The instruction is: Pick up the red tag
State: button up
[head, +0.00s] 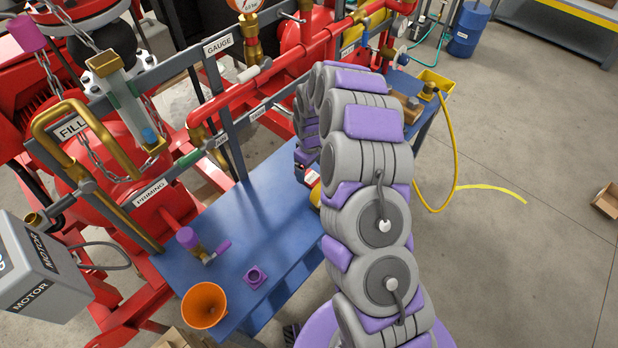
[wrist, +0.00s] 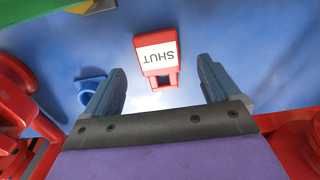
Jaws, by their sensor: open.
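The red tag (wrist: 157,57) lies on the blue surface in the wrist view, with a white label reading SHUT upside down and a slotted red end towards me. My gripper (wrist: 162,78) is open, with one dark blue-grey finger on each side of the tag's near end. The fingers look apart from the tag, and nothing is held. In the head view, my arm hides most of the gripper, which is low over the blue bench (head: 222,245). A bit of red and white shows beside my arm there, too small to identify surely.
A blue hook-shaped part (wrist: 90,82) lies left of the tag. Red pipework (wrist: 18,95) stands at the wrist view's left edge. A yellow hose (head: 452,150) hangs at right.

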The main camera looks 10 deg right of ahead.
aim_at(311, 177)
notch_tip(311, 177, down, 4)
jog(key=shift+d+b, duration=0.15)
jog(key=shift+b, duration=0.15)
jog(key=shift+r, duration=0.1)
jog(key=c, duration=1.1)
jog(key=shift+c, duration=0.2)
jog(key=shift+r, duration=0.55)
jog(key=r, duration=0.1)
jog(key=a+r+p, duration=0.1)
jog(key=shift+s+a+r, duration=0.1)
jog(key=shift+r, duration=0.25)
jog(key=a, duration=0.5)
jog(key=s+a+p, duration=0.1)
jog(key=a, duration=0.3)
jog(key=s+a+r, duration=0.1)
jog(key=a, duration=0.4)
jog(key=shift+a, duration=0.35)
